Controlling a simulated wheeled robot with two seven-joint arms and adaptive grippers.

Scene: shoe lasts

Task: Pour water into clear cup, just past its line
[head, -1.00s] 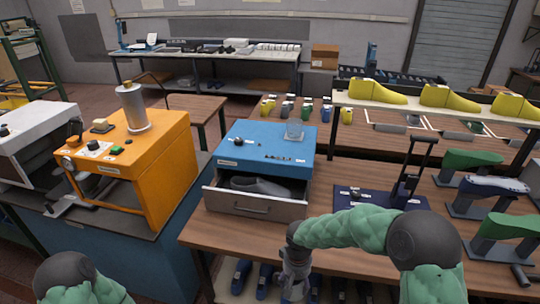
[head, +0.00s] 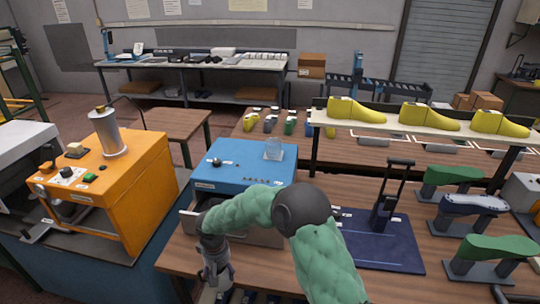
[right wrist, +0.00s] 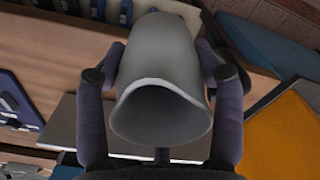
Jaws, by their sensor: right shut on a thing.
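The clear cup (head: 274,149) stands upright on the blue cabinet (head: 228,158), near its back right corner. Its line and any water in it are too small to make out. My right gripper (head: 217,278) is low in front of the cabinet, pointing down, with the cup above and behind it. In the right wrist view its fingers close on both sides of a grey, jug-like vessel (right wrist: 158,60). The vessel's open, curved rim faces the camera and its inside is dark, so any water cannot be seen. My left gripper is out of view.
The cabinet's open drawer (head: 265,238) is partly hidden by my right arm. An orange machine (head: 125,190) with a metal cylinder (head: 105,132) stands left. A navy mat (head: 385,245) with a black stand and green lasts (head: 490,248) lie right. A raised shelf carries yellow lasts (head: 430,117).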

